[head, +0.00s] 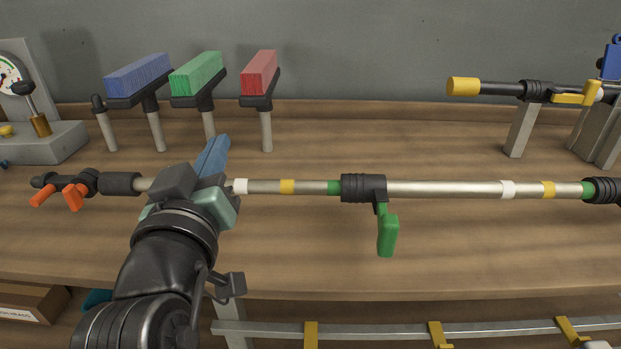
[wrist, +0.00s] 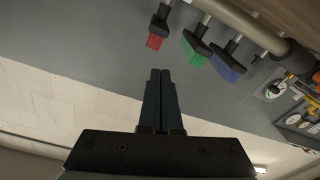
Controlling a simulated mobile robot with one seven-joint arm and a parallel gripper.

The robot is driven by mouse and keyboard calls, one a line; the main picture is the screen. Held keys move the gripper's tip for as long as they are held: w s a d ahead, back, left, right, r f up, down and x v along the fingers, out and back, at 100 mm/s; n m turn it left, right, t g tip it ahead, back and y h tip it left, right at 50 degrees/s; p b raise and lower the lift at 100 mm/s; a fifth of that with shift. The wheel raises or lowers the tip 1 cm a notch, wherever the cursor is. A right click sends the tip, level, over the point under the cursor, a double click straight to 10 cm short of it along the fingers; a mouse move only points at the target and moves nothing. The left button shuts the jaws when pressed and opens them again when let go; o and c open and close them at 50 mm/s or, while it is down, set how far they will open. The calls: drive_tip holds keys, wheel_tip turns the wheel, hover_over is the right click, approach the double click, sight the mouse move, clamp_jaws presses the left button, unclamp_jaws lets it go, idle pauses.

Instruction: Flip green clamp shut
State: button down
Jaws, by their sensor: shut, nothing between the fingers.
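The green clamp lever (head: 387,235) hangs down from a black collar (head: 364,188) on the silver pole (head: 440,189), right of centre in the head view. A green band sits on the pole just left of the collar. My gripper (head: 212,155) is to the left of the clamp, near the left part of the pole, which my wrist partly covers. Its blue fingers point up and away from the clamp. In the wrist view the gripper (wrist: 160,75) is shut with its fingers together and nothing between them. The green clamp does not show there.
Blue (head: 138,75), green (head: 196,73) and red (head: 260,72) brushes stand on posts behind the pole. Orange levers (head: 72,196) are at the pole's left end. A yellow-tipped pole (head: 464,87) is at back right. The bench around the green lever is clear.

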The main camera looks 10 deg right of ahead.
drive_tip(key=f+g+h+p, duration=0.1)
drive_tip(key=f+g+p, duration=0.1)
drive_tip(key=p, duration=0.1)
drive_tip(key=s+f+n+g+h+p, duration=0.1)
drive_tip(key=f+g+h+p, duration=0.1)
drive_tip(key=f+p, duration=0.1)
drive_tip(key=s+f+g+h+p, duration=0.1)
drive_tip(key=f+g+p, duration=0.1)
drive_tip(key=f+p, duration=0.1)
drive_tip(key=shift+d+f+n+g+h+p, duration=0.15)
drive_tip(key=shift+d+n+g+h+p, duration=0.15)
drive_tip(key=shift+d+n+g, duration=0.1)
drive_tip(key=s+r+n+g+h+p, duration=0.1)
drive_tip(key=s+n+g+h+p, duration=0.1)
drive_tip(key=s+h+p, duration=0.5)
drive_tip(key=s+g+p, duration=0.1)
drive_tip(key=s+p, duration=0.2)
drive_tip(key=s, duration=0.1)
drive_tip(key=shift+s+r+g, duration=0.3)
drive_tip(key=shift+s+g, duration=0.1)
drive_tip(key=shift+d, duration=0.15)
drive_tip(key=p, duration=0.3)
approach(385, 217)
drive_tip(key=w+d+f, duration=0.1)
drive_tip(key=w+d, duration=0.3)
drive_tip(key=shift+s+d+f, duration=0.3)
drive_tip(key=shift+s+d, duration=0.05)
drive_tip(key=shift+d, duration=0.25)
